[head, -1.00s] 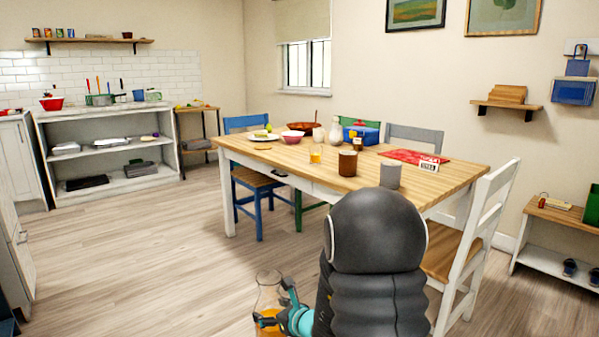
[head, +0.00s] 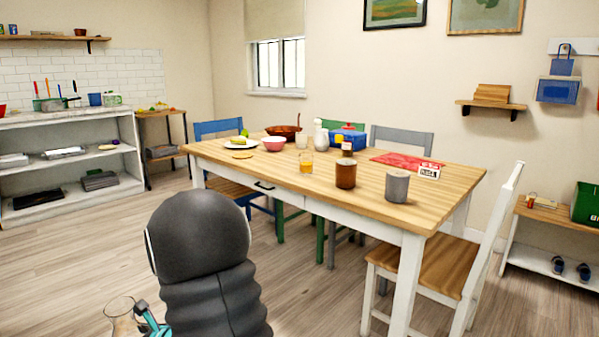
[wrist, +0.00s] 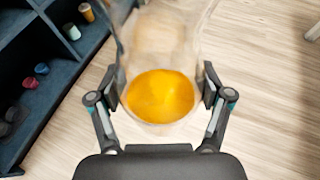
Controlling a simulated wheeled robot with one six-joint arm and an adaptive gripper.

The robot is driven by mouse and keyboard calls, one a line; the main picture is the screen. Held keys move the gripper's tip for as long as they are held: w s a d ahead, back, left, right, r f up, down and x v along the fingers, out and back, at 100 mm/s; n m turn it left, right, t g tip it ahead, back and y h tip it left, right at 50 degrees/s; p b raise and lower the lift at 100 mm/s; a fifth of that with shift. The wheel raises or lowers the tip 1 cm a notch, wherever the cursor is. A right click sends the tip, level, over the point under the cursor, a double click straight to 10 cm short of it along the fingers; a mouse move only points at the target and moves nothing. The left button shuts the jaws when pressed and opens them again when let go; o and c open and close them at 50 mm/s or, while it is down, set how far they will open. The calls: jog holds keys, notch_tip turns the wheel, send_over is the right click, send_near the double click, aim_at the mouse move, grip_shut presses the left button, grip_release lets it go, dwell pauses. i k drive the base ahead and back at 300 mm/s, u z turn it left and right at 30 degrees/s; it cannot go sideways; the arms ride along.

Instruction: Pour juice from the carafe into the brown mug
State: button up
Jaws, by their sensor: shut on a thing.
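My gripper (head: 150,322) is at the bottom left of the head view, shut on the glass carafe (head: 122,317), off to the side of the table and below its top. In the wrist view the carafe (wrist: 160,40) stands between both fingers, with orange juice (wrist: 160,97) in it. The brown mug (head: 346,175) stands upright on the wooden table (head: 420,205), near its front edge. It is well to the right of my gripper. The mug's inside is too small to make out.
A grey mug (head: 397,186) stands right of the brown mug. A glass of orange juice (head: 306,163) stands to its left, with a small dark-banded jar (head: 347,149) behind. A wooden chair (head: 450,255) is at the table's right end. The floor before the table is clear.

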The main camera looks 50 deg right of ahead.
aim_at(346, 170)
jog(key=z, duration=0.25)
jog(key=i, duration=1.05)
jog(key=z, duration=0.5)
